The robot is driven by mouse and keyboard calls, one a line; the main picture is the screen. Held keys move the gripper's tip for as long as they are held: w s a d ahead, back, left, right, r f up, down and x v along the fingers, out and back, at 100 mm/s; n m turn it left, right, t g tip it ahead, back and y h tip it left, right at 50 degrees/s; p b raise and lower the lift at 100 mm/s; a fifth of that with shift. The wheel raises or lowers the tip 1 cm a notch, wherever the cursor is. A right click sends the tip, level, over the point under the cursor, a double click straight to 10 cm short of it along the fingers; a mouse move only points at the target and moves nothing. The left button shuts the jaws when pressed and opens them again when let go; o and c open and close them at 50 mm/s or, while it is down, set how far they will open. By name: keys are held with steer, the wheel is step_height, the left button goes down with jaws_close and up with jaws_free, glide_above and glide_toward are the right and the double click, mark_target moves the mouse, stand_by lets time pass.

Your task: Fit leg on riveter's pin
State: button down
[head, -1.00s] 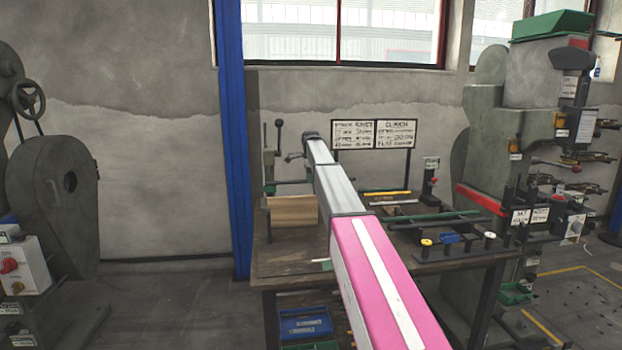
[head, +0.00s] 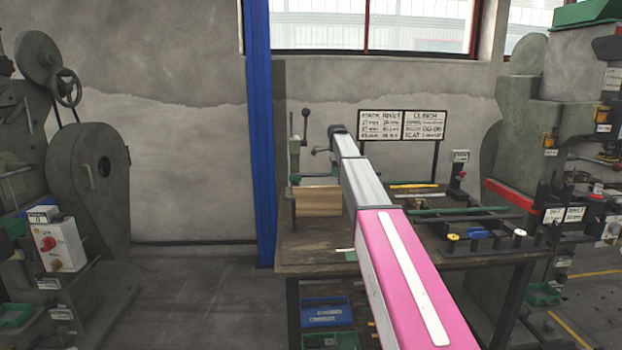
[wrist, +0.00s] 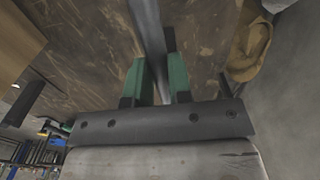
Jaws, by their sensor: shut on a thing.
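In the wrist view my gripper (wrist: 158,78) has its two green fingers closed on a long grey bar, the leg (wrist: 150,30), which runs out past the top edge. The leg lies over a scuffed brown surface. In the head view my pink and silver arm reaches over the workbench; the fingers and the leg cannot be made out there. A grey-green press (head: 85,170) with a handwheel stands at the left. Another press (head: 570,110) stands at the right, partly cut off. I cannot make out a pin on either.
The workbench (head: 310,258) carries a wooden block (head: 318,201), a lever tool (head: 296,150), a sign (head: 402,132) and several small posts (head: 487,240). A blue column (head: 260,130) stands behind it. The floor between left press and bench is clear.

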steer(key=shift+r, duration=0.25)
steer(key=shift+r, duration=1.05)
steer(key=shift+f, duration=1.35)
stand_by(0.8)
steer(key=shift+r, duration=0.1)
steer(key=shift+r, duration=1.2)
steer(key=shift+d+f, duration=0.1)
steer(key=shift+f, duration=1.15)
stand_by(1.2)
steer(key=shift+r, duration=0.25)
